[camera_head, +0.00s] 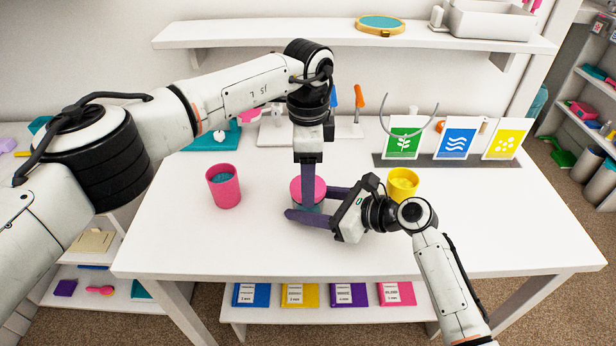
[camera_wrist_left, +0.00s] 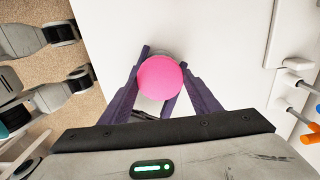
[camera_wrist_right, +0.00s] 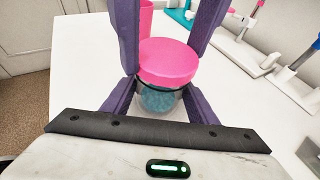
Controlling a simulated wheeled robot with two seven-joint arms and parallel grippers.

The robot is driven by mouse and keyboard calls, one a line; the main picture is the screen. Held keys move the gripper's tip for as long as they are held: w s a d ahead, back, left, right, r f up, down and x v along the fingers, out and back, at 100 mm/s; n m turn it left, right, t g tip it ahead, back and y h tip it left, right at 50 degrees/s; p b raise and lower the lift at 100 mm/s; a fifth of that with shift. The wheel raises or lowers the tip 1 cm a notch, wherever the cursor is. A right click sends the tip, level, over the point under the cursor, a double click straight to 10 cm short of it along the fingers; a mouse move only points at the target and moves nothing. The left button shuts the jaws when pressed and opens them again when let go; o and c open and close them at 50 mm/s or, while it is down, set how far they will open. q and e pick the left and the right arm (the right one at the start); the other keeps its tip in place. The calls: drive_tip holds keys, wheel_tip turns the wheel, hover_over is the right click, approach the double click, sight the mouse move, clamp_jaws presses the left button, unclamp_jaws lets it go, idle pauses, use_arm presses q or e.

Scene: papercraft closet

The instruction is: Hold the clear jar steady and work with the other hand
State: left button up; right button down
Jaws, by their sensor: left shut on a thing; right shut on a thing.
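The clear jar (camera_head: 304,207) stands upright on the white table with teal contents and a pink lid (camera_head: 314,187) on top. The jar's round body (camera_wrist_right: 160,99) shows under the lid in the right wrist view. My left gripper (camera_head: 307,189) points down from above, its purple fingers on both sides of the lid, shut on it. The left wrist view shows the lid (camera_wrist_left: 160,78) between those fingers. My right gripper (camera_head: 308,208) reaches in low from the right and is shut around the jar body. Part of the jar is hidden by the fingers.
A pink cup (camera_head: 223,188) stands left of the jar and a yellow cup (camera_head: 402,185) right, close to my right wrist. Green, blue and yellow cards (camera_head: 456,142) stand at the back right. The table's front (camera_head: 350,258) is clear. A shelf (camera_head: 260,35) runs above.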

use_arm(q)
drive_tip(key=shift+r, duration=0.1)
idle(0.6)
drive_tip(key=shift+r, duration=1)
drive_tip(key=shift+r, duration=2)
use_arm(e)
drive_tip(key=c, duration=0.6)
unclamp_jaws()
drive_tip(key=shift+c, duration=0.2)
